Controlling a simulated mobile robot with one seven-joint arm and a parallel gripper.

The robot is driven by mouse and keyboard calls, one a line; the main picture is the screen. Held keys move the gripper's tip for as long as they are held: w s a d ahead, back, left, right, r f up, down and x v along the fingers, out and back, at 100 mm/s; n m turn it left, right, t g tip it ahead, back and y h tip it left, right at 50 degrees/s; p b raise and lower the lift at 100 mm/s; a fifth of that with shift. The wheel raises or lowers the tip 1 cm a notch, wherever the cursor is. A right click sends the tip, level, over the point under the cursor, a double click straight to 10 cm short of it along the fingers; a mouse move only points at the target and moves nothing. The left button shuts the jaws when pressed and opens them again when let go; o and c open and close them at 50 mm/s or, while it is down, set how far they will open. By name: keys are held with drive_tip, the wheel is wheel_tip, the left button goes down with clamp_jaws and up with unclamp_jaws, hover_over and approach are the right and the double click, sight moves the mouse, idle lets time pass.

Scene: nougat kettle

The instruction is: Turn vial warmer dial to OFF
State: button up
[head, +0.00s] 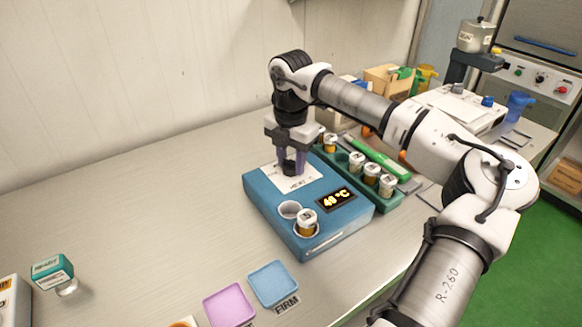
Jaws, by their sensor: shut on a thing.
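The vial warmer (262,204) is a blue box on the bench, near the middle of the head view. Its display (337,199) reads about 40 °C in yellow. A white label panel (306,176) covers its back part. The dark dial (290,168) sits on that panel, largely hidden by my fingers, so its pointer and setting cannot be read. My gripper (290,163) points straight down over the panel, shut on the dial. One well (291,209) in the warmer is empty, and a capped amber vial (306,222) stands in the other.
A green rack (392,198) with several capped vials stands close to the right of the warmer. A blue pad (273,285), a purple pad (229,305) and a teal-topped stamp (52,270) lie in front.

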sight(291, 161)
drive_tip(key=n+b, duration=0.1)
drive_tip(key=n, duration=0.3)
drive_tip(key=shift+n+b, duration=0.3)
drive_tip(key=shift+b, duration=0.05)
drive_tip(key=n+b, duration=0.1)
drive_tip(key=n, duration=0.3)
drive_tip(key=shift+r+n, duration=0.1)
drive_tip(key=shift+n, duration=0.3)
drive_tip(key=o, duration=1)
wheel_tip(291, 161, up, 14)
drive_tip(key=b, duration=0.1)
